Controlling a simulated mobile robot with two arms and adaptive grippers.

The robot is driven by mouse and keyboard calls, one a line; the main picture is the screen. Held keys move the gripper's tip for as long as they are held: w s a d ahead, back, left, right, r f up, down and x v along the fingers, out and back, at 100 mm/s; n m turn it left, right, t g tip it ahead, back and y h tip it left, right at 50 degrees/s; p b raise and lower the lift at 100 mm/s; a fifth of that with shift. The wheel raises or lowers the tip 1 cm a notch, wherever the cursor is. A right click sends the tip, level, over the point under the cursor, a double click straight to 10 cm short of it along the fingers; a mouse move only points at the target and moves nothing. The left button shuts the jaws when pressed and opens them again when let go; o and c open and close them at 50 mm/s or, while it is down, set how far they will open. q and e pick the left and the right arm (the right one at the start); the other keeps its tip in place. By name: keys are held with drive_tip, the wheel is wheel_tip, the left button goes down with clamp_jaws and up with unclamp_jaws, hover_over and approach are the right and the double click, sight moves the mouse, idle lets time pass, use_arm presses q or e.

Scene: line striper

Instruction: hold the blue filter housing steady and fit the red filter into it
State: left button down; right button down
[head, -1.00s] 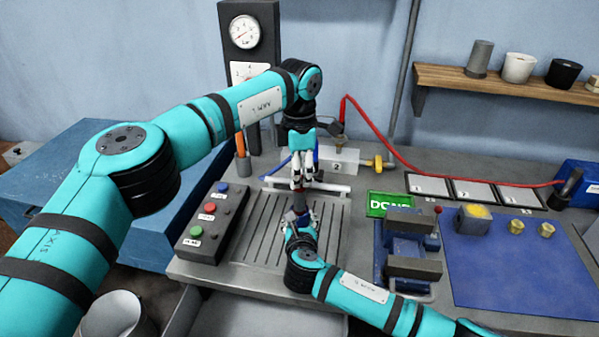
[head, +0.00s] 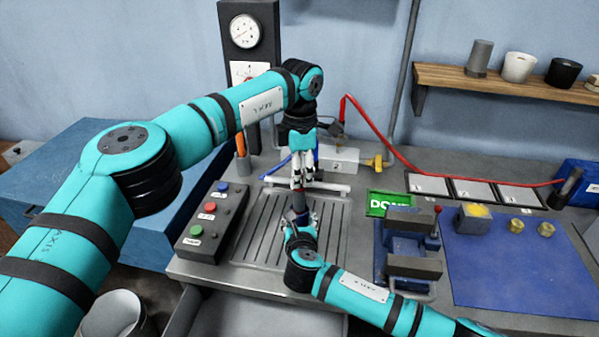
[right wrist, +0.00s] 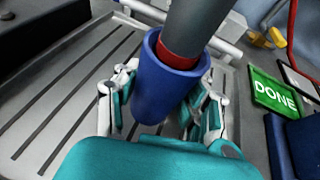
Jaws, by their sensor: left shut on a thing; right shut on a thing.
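The blue filter housing (right wrist: 168,90) is an open-topped cup, held between the fingers of my right gripper (right wrist: 165,112) in the right wrist view. In the head view, the housing (head: 300,216) and my right gripper (head: 301,228) are small, above the slotted plate. The red filter (right wrist: 180,52) shows as a red band at the lower end of a dark grey cylinder. Its lower end is inside the housing's mouth; how deep it sits is hidden. My left gripper (head: 302,184) is above, shut on the grey upper part, pointing down.
The slotted metal plate (head: 255,232) lies below. A button box (head: 213,222) is at its left, a blue vise (head: 407,250) and a green DONE sign (head: 388,204) at its right. A blue mat (head: 520,275) holds small yellow parts. A red hose (head: 400,157) runs behind.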

sight(299, 200)
use_arm(q)
drive_tip(key=shift+f, duration=4)
idle(0.6)
drive_tip(key=c, duration=0.8)
unclamp_jaws()
drive_tip(key=shift+r, duration=3.5)
use_arm(e)
drive_tip(key=c, duration=0.6)
unclamp_jaws()
drive_tip(key=shift+c, duration=0.2)
